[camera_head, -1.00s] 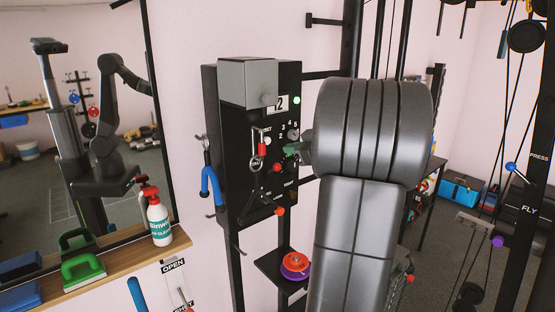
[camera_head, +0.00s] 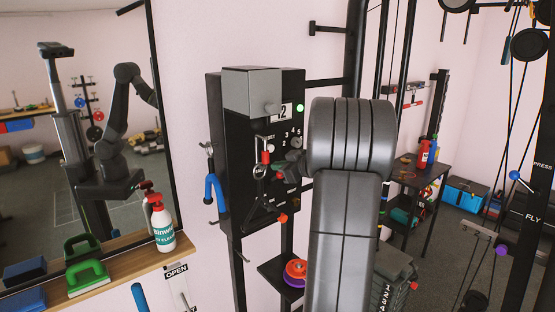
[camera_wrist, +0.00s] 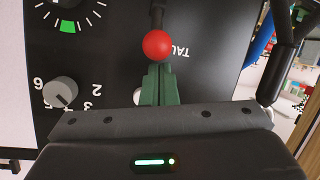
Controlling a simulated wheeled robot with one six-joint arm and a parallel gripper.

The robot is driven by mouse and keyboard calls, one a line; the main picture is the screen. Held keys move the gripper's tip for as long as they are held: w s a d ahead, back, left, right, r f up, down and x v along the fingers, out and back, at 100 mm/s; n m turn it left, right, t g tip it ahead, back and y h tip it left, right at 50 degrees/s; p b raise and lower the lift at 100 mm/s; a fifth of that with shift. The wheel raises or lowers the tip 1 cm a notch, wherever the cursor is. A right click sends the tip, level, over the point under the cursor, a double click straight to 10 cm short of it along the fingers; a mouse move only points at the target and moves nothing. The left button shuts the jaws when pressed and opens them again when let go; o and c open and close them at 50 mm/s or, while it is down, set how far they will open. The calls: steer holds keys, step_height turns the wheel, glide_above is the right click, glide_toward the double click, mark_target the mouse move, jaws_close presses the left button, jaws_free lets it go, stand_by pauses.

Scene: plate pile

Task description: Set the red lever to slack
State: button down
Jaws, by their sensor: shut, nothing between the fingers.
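The red lever shows in the wrist view as a red ball knob (camera_wrist: 157,45) on a dark shaft that runs to the top edge. Upside-down lettering beside it begins "TAU", the rest cut off or hidden. My gripper (camera_wrist: 158,72) has its green fingers closed together with nothing between them. The fingertips are right at the ball's lower edge in the picture; I cannot tell whether they touch it. In the head view the red knob (camera_head: 279,175) sits on the black panel (camera_head: 232,190), close to my gripper, whose fingers are hard to see behind my arm.
A numbered grey dial (camera_wrist: 60,92) is beside the fingers. A black pull handle (camera_head: 262,208) hangs in front of the panel, and a blue-gripped handle (camera_head: 214,190) hangs at its left. A small shelf holds orange and purple discs (camera_head: 295,270).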

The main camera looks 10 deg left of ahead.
steer(key=shift+f, duration=0.25)
steer(key=shift+d+f, duration=0.1)
steer(key=shift+s+f+b, duration=0.1)
steer(key=shift+b, duration=0.35)
steer(key=shift+d+t+b, duration=0.15)
steer(key=shift+t+b, duration=0.15)
